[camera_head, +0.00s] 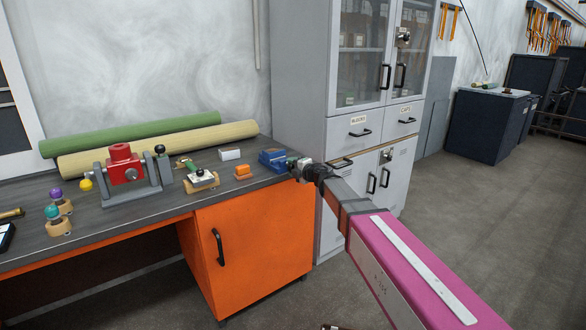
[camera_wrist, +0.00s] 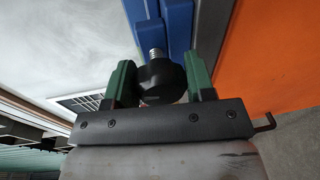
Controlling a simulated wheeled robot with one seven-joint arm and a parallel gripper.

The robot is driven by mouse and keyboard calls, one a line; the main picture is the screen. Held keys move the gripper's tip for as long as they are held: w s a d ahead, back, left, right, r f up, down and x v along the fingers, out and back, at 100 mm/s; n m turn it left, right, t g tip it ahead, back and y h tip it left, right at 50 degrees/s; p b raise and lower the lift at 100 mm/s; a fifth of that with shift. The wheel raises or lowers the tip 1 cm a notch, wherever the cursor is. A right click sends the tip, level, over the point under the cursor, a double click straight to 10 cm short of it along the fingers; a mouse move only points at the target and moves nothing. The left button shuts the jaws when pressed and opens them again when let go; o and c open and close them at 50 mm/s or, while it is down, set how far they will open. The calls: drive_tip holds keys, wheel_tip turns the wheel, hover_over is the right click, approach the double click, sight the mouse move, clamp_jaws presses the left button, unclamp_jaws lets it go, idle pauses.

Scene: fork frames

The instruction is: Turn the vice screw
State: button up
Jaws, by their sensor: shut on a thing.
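The blue vice (camera_head: 273,160) sits at the right end of the workbench, and its blue body (camera_wrist: 178,25) also shows at the top of the wrist view. Its screw (camera_wrist: 154,57) is a short threaded metal piece ending in a black round knob (camera_wrist: 162,80). My gripper (camera_head: 300,168) reaches the vice from the right in the head view. In the wrist view its green-padded fingers (camera_wrist: 160,84) stand on both sides of the black knob, shut on it. The knob's lower part is hidden behind the gripper's dark bar.
An orange cabinet (camera_head: 255,240) is below. A grey cupboard (camera_head: 310,80) stands close behind my gripper.

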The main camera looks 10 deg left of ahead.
drive_tip(key=m, duration=0.4)
drive_tip(key=shift+f+y, duration=0.1)
drive_tip(key=shift+y, duration=0.2)
drive_tip(key=shift+m+y, duration=0.4)
drive_tip(key=shift+m, duration=1.5)
drive_tip(key=o, duration=0.9)
drive_tip(key=shift+s, duration=0.1)
drive_tip(key=v, duration=1)
drive_tip(key=shift+s+d, duration=0.1)
drive_tip(key=shift+d, duration=0.3)
